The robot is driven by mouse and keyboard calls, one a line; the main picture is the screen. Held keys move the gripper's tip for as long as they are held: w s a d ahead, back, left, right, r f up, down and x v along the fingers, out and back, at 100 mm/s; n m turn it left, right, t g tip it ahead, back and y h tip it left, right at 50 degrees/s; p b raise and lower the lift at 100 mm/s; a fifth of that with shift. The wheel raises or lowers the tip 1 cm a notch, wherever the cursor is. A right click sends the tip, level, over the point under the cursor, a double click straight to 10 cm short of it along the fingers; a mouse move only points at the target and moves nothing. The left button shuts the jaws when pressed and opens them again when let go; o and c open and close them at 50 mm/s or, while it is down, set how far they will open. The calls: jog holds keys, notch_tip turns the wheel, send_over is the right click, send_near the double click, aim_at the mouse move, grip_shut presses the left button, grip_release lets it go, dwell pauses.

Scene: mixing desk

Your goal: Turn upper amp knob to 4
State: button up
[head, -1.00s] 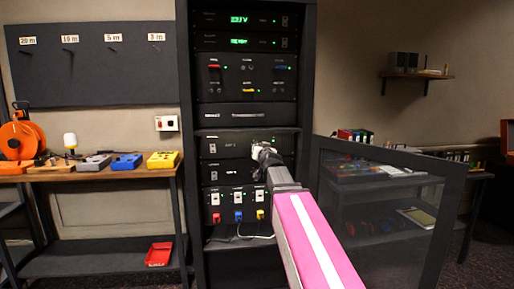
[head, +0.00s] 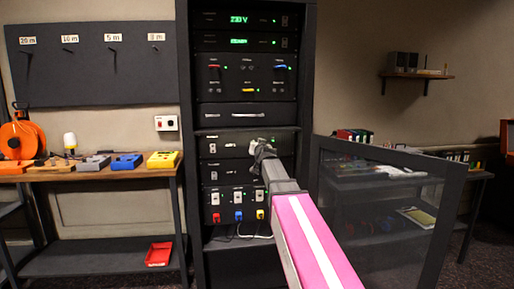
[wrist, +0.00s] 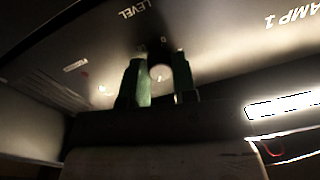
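The upper amp (head: 222,146) is a black panel in the rack, above a second, lower amp panel (head: 224,173). In the wrist view the upper amp's face, marked AMP 1 and LEVEL, shows upside down. Its level knob (wrist: 160,72) is a small round knob with a 0 beside it. The green fingertips of my gripper (wrist: 159,80) stand one on each side of the knob, very close to it. I cannot tell whether they touch it. In the head view my gripper (head: 262,148) is at the amp's right part and hides the knob. The pointer setting is not readable.
An open mesh rack door (head: 378,215) stands just right of my arm. Below the amps is a panel with red, blue and yellow plugs (head: 238,215). A bench (head: 110,172) with coloured boxes stands left of the rack.

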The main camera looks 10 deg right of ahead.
dwell(0.3)
jog(key=n, duration=1.1)
jog(key=shift+n+h, duration=0.3)
dwell(0.5)
jog(key=o, duration=0.9)
jog(key=s, duration=1.1)
jog(key=shift+d+r, duration=0.1)
jog(key=shift+r, duration=0.15)
